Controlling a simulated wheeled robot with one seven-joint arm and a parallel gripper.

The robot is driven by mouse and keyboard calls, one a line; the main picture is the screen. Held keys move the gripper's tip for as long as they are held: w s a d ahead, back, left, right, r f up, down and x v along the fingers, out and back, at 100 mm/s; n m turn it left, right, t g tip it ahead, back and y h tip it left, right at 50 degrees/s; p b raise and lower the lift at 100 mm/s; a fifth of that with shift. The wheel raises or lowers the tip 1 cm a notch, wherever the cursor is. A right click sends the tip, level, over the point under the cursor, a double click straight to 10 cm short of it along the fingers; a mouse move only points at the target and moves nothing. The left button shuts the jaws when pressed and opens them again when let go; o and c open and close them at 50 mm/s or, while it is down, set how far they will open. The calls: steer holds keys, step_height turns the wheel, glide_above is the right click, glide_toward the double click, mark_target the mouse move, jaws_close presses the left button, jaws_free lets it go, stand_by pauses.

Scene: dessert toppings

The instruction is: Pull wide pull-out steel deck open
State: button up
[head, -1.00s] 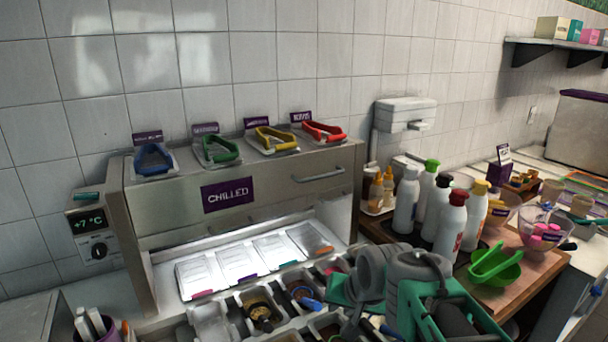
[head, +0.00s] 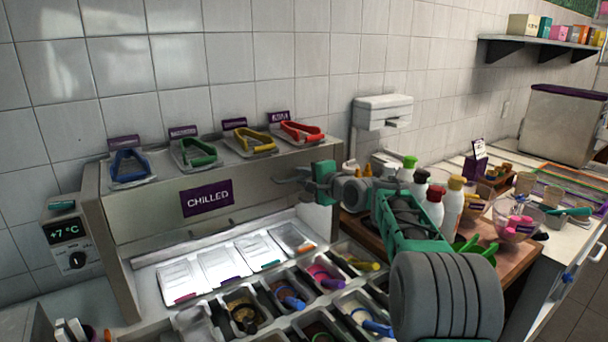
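The wide steel front (head: 150,215) with the purple CHILLED label (head: 207,198) spans the top of the chilled toppings unit. It looks flush with the unit, with no pulled-out gap that I can see. My gripper (head: 288,177) is raised at the right end of this front, its fingers pointing left. The bar handle seen there earlier is now hidden behind or between the fingers. I cannot tell whether the fingers touch or close around it.
Several coloured tongs, such as the yellow pair (head: 256,140), rest on top of the unit. Squeeze bottles (head: 454,203) and a glass bowl (head: 515,225) stand close right of my arm.

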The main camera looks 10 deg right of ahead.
steer(key=shift+c, duration=0.6)
jaws_close()
stand_by(0.8)
